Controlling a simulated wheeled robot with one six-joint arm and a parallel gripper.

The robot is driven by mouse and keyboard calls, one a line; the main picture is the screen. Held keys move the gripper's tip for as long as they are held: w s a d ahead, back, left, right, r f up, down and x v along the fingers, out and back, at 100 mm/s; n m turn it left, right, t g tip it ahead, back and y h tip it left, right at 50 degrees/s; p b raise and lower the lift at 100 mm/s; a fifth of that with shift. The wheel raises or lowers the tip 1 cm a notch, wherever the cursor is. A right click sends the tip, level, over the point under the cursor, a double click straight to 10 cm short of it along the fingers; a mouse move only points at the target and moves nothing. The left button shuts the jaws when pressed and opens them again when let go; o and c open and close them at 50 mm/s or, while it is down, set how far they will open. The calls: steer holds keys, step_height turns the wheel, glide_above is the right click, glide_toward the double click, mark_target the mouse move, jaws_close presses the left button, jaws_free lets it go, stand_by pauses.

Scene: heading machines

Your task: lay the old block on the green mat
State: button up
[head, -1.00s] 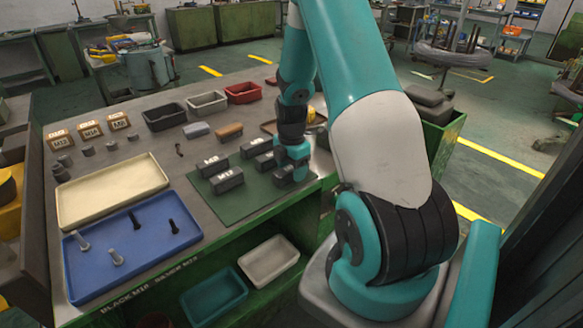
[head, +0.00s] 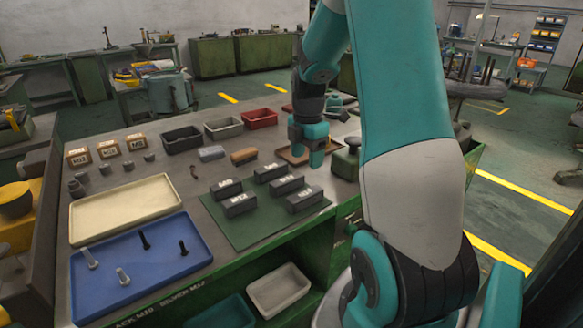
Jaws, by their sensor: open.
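The green mat (head: 238,235) lies near the front edge of the bench. Several dark grey blocks lie on it in two columns. The left column holds a rear block (head: 226,188) and a front block (head: 240,205), both with pale markings. The right column has a rear block (head: 270,172), a middle block (head: 287,185) and a front-right block (head: 305,200). I cannot tell by looks which is the old one.
Black (head: 181,140), grey (head: 223,127) and red (head: 259,118) bins stand along the back. A cream tray (head: 125,209) and a blue tray (head: 140,262) with several bolts lie at left. A grey and a brown block lie behind the mat.

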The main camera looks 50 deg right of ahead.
steer(key=a+r+m+t+y, duration=0.1)
steer(key=a+r+m, duration=0.15)
steer(key=a, duration=0.85)
steer(key=a+r+m+y, duration=0.1)
steer(key=a+r, duration=0.3)
steer(key=a, duration=0.8)
steer(key=s+a+r+m+y, duration=0.1)
steer(key=s+a+m, duration=0.1)
steer(key=s+a, duration=0.5)
steer(key=s+a+r+m+g+y, duration=0.1)
steer(key=s+a+m, duration=0.2)
steer(key=s+a, duration=0.5)
steer(key=shift+a+r, duration=0.2)
steer(key=shift+r, duration=0.2)
